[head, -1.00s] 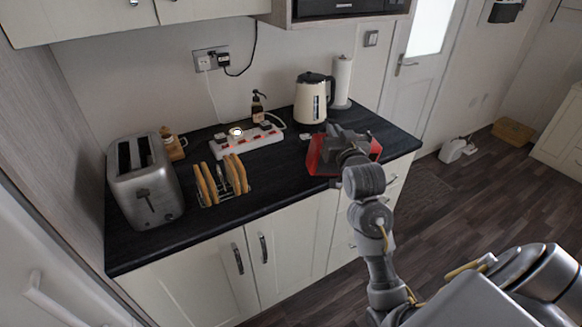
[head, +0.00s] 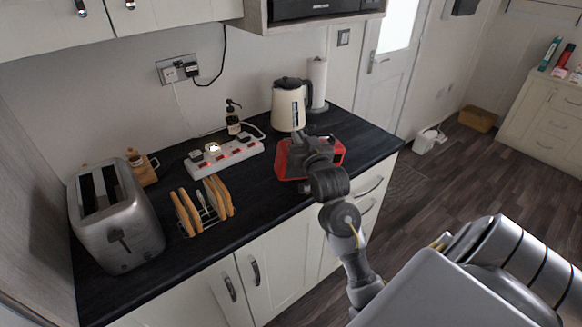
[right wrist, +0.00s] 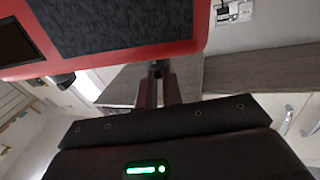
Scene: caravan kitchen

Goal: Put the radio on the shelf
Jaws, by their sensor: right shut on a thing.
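The red radio (head: 283,163) is at the right part of the dark worktop, in front of the kettle. My right gripper (head: 305,150) is shut on it and covers its middle in the head view. I cannot tell whether the radio touches the worktop. In the right wrist view the radio's red body and dark grille (right wrist: 110,22) fill the top, and my right gripper's fingers (right wrist: 158,75) reach up to its edge. A wall unit with a shelf space (head: 262,22) holds a dark appliance at the top. My left gripper is not in view.
A cream kettle (head: 288,108) and paper roll (head: 317,82) stand behind the radio. A white power strip (head: 225,158), soap bottle (head: 233,122), toast rack (head: 205,212) and steel toaster (head: 115,220) are further left. The worktop's front strip is clear.

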